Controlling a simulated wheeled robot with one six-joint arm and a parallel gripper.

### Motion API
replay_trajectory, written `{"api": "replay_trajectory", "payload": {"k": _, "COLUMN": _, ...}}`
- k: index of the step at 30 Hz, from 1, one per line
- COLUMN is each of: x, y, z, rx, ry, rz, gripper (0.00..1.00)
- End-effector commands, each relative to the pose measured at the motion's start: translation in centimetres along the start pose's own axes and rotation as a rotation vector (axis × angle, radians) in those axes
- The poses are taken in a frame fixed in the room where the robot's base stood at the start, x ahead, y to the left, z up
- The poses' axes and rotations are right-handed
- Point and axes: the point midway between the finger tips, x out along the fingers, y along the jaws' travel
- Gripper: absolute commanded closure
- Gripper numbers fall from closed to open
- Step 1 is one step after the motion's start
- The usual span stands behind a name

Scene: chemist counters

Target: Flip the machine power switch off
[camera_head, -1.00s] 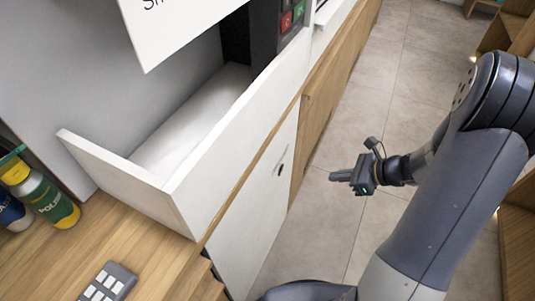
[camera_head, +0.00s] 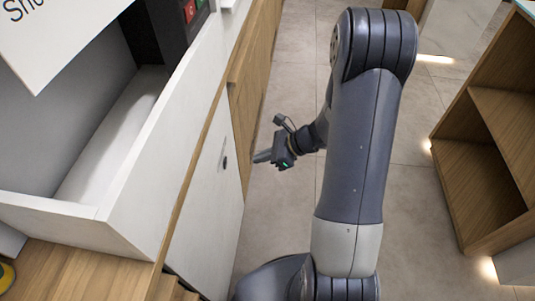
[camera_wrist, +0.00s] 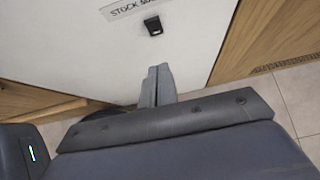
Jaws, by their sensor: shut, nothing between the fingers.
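A small black switch-like fitting (camera_head: 225,162) is on the white front panel (camera_head: 205,205) of the counter. In the wrist view the black fitting (camera_wrist: 153,25) sits just below a label (camera_wrist: 140,6) starting "STOCK". A dark machine (camera_head: 165,35) with red and green buttons (camera_head: 190,10) stands in the counter's upper recess, partly cut off. I cannot tell which of these is the machine power switch. My gripper (camera_head: 260,157) is shut and empty, to the right of the white panel and apart from the fitting. In the wrist view my fingertips (camera_wrist: 158,67) point toward the panel, below the fitting.
Wooden cabinet fronts (camera_head: 252,75) continue along the counter beyond the white panel. A white-walled tray (camera_head: 75,220) juts above a wooden ledge (camera_head: 75,275). A wooden shelf unit (camera_head: 495,150) stands at the right. Tiled floor (camera_head: 290,65) lies between them, mostly clear.

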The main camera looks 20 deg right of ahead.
Motion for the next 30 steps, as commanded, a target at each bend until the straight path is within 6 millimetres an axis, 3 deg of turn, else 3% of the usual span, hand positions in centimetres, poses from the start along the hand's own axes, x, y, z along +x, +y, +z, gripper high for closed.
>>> {"api": "replay_trajectory", "payload": {"k": 1, "x": 1.4, "y": 0.1, "z": -0.2, "rx": -0.001, "ry": 0.001, "rz": 0.006, "gripper": 1.0}}
{"api": "replay_trajectory", "payload": {"k": 6, "x": 5.0, "y": 0.1, "z": -0.2, "rx": -0.001, "ry": 0.001, "rz": 0.005, "gripper": 1.0}}
{"api": "replay_trajectory", "payload": {"k": 12, "x": 6.7, "y": 0.0, "z": 2.0, "rx": -0.003, "ry": 0.0, "rz": 0.001, "gripper": 1.0}}
{"api": "replay_trajectory", "payload": {"k": 30, "x": 7.8, "y": 0.0, "z": 3.1, "rx": -0.002, "ry": 0.0, "rz": 0.0, "gripper": 1.0}}
